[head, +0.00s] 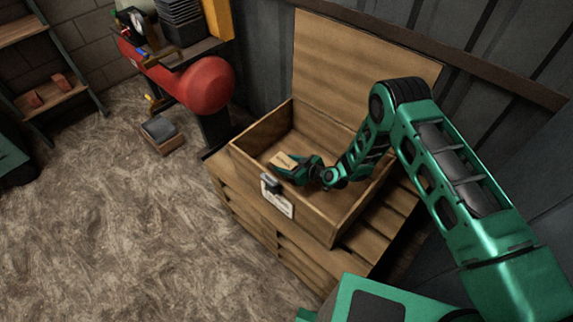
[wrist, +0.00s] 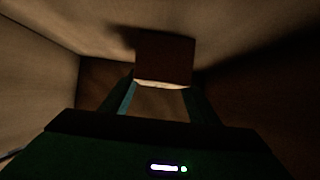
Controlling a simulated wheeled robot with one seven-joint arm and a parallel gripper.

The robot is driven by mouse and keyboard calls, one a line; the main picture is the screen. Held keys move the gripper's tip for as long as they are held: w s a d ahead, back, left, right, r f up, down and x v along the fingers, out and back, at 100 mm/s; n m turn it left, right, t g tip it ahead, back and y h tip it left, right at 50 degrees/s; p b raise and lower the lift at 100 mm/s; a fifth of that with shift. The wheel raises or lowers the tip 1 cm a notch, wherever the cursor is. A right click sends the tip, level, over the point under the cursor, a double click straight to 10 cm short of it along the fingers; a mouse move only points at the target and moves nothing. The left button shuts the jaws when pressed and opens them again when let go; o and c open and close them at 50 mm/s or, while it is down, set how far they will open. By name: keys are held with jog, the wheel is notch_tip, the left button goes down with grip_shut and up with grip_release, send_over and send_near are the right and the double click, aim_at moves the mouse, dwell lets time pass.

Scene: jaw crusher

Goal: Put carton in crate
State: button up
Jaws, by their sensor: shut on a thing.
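The wooden crate (head: 315,223) stands with its lid raised at the back and its inside open to view. My gripper (head: 290,166) is inside the crate opening, near the front left wall. It is shut on a small tan carton (head: 283,160). In the wrist view the carton (wrist: 164,58) shows dark between the two fingertips (wrist: 160,88), with the crate's walls around it. I cannot tell whether the carton touches the crate floor.
The crate rests on a slatted wooden base (head: 245,222). A red rounded machine (head: 207,84) stands to the left, with a small box (head: 161,134) on the ground below it. A shelf (head: 50,92) is at far left. The dirt floor in front is clear.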

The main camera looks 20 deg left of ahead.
jog(key=shift+r, duration=0.1)
jog(key=o, duration=1.5)
jog(key=shift+c, duration=0.2)
jog(key=v, duration=1.2)
jog(key=shift+d, duration=0.1)
